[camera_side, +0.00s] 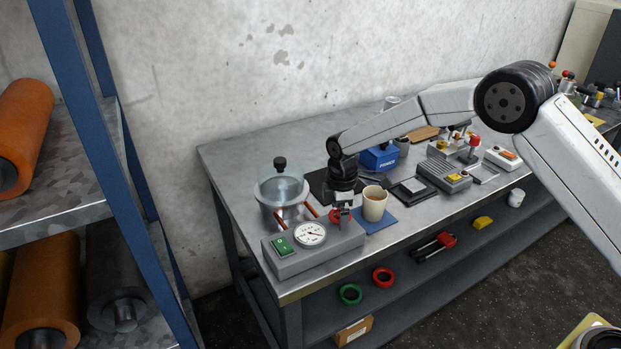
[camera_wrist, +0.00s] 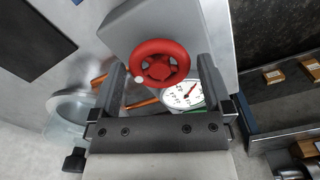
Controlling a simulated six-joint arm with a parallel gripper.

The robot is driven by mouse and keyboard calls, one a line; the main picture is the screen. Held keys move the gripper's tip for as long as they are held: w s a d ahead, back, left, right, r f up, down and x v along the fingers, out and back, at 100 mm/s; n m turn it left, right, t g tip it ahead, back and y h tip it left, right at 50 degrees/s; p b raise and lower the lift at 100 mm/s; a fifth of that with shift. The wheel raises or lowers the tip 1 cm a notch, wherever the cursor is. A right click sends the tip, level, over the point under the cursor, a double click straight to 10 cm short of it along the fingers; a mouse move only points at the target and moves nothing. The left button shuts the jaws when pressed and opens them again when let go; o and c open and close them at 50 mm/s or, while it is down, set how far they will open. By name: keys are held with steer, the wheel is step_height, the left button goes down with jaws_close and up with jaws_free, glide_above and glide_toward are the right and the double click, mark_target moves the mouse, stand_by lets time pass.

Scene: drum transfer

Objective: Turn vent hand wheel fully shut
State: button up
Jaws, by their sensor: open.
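The red vent hand wheel (camera_side: 336,216) is on the right end of a grey control box (camera_side: 290,262). In the wrist view the wheel (camera_wrist: 160,44) shows its spokes and a small pale knob at its lower left. My gripper (camera_side: 343,213) points down at the wheel, partly covering it in the side view. In the wrist view my open gripper (camera_wrist: 162,66) has one finger on each side of the wheel's lower part, with gaps. I cannot tell whether the fingertips are level with the rim. A white dial gauge (camera_side: 310,233) also shows in the wrist view (camera_wrist: 183,94).
A glass-domed pot (camera_side: 281,190) stands left of the wheel, with copper-coloured pipes (camera_side: 311,211) nearby. A beige cup (camera_side: 374,204) on a blue mat (camera_side: 381,221) stands close on the right. A green switch (camera_side: 282,245) is on the box. The bench's front edge is near.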

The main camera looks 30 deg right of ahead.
step_height(320, 180, up, 7)
steer(key=shift+d+r, duration=0.1)
steer(key=shift+r, duration=0.05)
steer(key=s+d+m+t, duration=0.1)
steer(key=s+d+m, duration=0.2)
steer(key=s, duration=0.5)
steer(key=s+d+m, duration=0.3)
steer(key=s+m, duration=0.3)
steer(key=s, duration=0.3)
steer(key=s+d+r+m+t, duration=0.1)
steer(key=s+d+m, duration=0.2)
steer(key=s, duration=0.6)
steer(key=shift+s+d+m+t, duration=0.15)
steer(key=shift+d+m+t, duration=0.15)
steer(key=shift+m, duration=0.6)
